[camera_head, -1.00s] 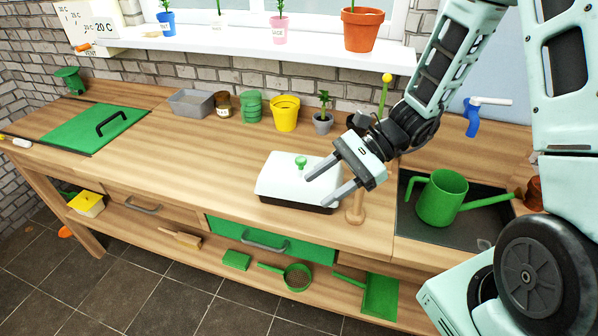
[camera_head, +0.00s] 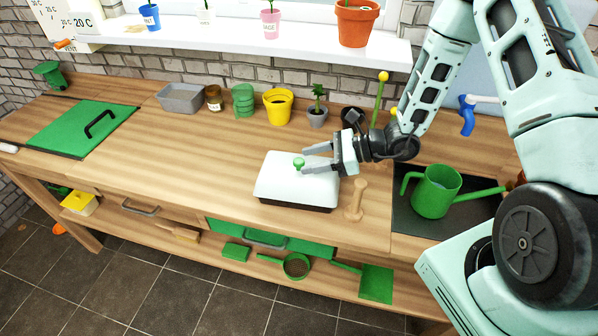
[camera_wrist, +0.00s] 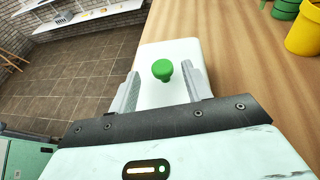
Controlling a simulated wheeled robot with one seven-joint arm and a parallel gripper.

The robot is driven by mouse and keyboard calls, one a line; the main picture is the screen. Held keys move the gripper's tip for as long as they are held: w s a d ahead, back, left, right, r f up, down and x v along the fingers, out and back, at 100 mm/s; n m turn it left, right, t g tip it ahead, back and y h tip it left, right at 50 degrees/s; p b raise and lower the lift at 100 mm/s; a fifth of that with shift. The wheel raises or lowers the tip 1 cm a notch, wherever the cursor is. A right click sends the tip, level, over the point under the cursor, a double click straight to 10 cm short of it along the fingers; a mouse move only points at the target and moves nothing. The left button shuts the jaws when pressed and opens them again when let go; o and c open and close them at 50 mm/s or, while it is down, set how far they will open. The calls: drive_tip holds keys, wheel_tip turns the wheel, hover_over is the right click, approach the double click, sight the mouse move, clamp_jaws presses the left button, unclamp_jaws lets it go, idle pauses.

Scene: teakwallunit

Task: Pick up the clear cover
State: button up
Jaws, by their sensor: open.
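The clear cover (camera_head: 283,181) is a pale, whitish lid with a green knob (camera_head: 299,163) on top. It sits on a dark tray (camera_head: 296,206) on the wooden bench. My gripper (camera_head: 304,158) is open above the cover, with its fingers pointing left in the head view and the knob close to the fingertips. In the wrist view the green knob (camera_wrist: 162,70) shows between the two fingers, with the pale cover (camera_wrist: 170,95) beneath. I cannot tell the knob's exact height against the fingers. No contact is visible.
A wooden dibber (camera_head: 356,200) stands just right of the cover. A green watering can (camera_head: 436,191) stands in the dark sink area at right. A yellow pot (camera_head: 278,107) and a small plant pot (camera_head: 317,114) stand behind. The bench left of the cover is clear.

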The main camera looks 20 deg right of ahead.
sight(300, 161)
drive_tip(key=shift+p+x, duration=0.65)
drive_tip(key=shift+x, duration=1.25)
drive_tip(key=shift+w, duration=0.15)
clamp_jaws()
drive_tip(key=shift+r, duration=0.1)
